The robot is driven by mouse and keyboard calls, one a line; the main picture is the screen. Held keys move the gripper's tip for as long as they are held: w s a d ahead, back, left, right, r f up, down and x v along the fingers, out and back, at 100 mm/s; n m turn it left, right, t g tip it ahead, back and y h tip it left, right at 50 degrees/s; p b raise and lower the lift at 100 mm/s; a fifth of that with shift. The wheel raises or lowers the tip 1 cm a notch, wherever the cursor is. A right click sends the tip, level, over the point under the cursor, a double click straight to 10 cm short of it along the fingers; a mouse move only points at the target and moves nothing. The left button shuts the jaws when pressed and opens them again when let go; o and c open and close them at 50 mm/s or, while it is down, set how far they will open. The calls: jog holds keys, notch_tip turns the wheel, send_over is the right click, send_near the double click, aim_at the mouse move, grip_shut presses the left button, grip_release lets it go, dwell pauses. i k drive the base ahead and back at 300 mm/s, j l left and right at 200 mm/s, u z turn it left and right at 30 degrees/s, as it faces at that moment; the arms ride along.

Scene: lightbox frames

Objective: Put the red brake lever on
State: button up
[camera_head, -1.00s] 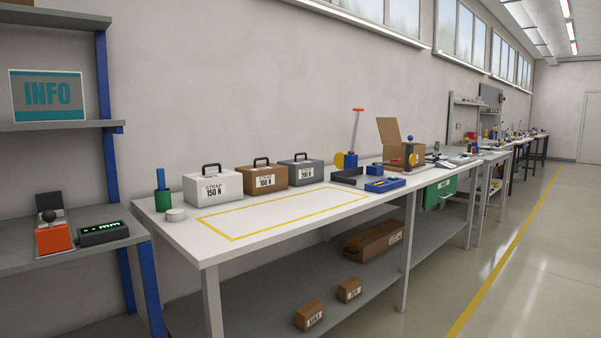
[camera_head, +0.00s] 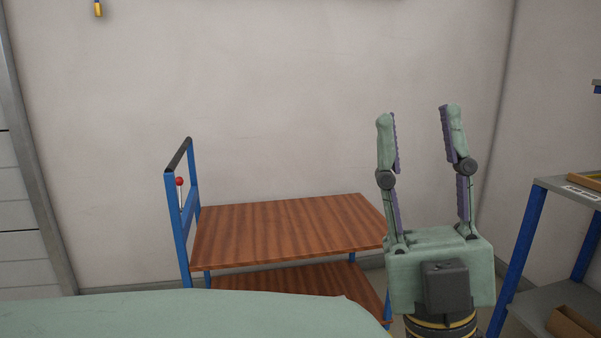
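A small lever with a round red knob (camera_head: 180,181) stands on the blue handle end of a trolley. Its thin shaft runs down beside the blue upright; its exact setting cannot be told. The trolley has a brown wood-grain top deck (camera_head: 290,228), a lower deck (camera_head: 300,283) and a black push bar (camera_head: 180,154). My gripper (camera_head: 418,115) points upward at the right of the view, its two fingers apart with nothing between them. It appears in front of the trolley's right end, well away from the red knob.
A blue-framed grey shelf (camera_head: 560,200) stands at the right, with a brown box (camera_head: 573,325) on its lower level. A plain wall is behind the trolley. A grey door frame (camera_head: 40,190) is at the left. My own green body fills the lower left.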

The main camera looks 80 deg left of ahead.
aim_at(179, 182)
jog(key=k+l+u, duration=0.1)
jog(key=u, duration=0.25)
jog(key=k+l+u, duration=0.15)
jog(key=u, duration=2.5)
jog(key=i+j, duration=0.45)
jog(key=i, duration=0.15)
jog(key=i+j, duration=0.4)
jog(key=i, duration=0.2)
jog(key=i+j, duration=0.45)
jog(key=i, duration=0.15)
jog(key=i+l+z, duration=0.05)
